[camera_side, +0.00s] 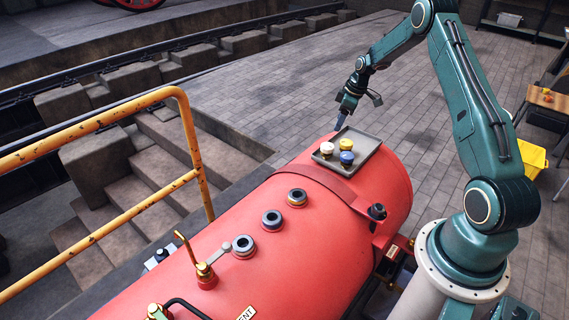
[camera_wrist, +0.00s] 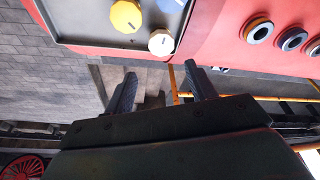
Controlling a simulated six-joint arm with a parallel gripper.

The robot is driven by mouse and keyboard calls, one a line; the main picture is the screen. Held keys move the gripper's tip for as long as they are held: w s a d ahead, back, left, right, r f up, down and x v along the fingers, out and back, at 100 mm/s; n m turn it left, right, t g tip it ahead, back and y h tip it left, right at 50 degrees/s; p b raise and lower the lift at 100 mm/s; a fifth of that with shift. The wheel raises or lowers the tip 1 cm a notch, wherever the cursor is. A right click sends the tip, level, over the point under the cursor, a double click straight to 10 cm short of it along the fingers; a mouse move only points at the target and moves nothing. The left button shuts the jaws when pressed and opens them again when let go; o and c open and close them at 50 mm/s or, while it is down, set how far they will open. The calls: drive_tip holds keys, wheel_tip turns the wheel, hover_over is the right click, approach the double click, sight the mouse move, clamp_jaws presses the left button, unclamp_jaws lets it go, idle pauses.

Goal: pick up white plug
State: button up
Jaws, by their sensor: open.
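The white plug (camera_side: 327,149) stands in the grey tray (camera_side: 369,147) on top of the red boiler, at the tray's left side. It also shows in the wrist view (camera_wrist: 161,42), near the tray's edge. A yellow plug (camera_side: 347,145) and a blue plug (camera_side: 347,158) stand close beside it; the yellow one (camera_wrist: 125,16) and part of the blue one (camera_wrist: 171,5) show in the wrist view. My gripper (camera_side: 342,122) is open and empty, above and behind the tray in the side view. In the wrist view its two fingers (camera_wrist: 160,88) are apart, with the white plug beyond them.
The red boiler (camera_side: 290,255) has several ringed ports (camera_side: 272,219) along its top, left of the tray. A brass valve fitting (camera_side: 206,275) sticks up nearer the front. A yellow handrail (camera_side: 190,145) stands beside the boiler at left. Space above the tray looks clear.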

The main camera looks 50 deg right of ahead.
sight(328, 145)
drive_tip(key=shift+x, duration=3.9)
drive_tip(key=shift+x, duration=2.6)
drive_tip(key=shift+s+a, duration=0.15)
drive_tip(key=c, duration=0.8)
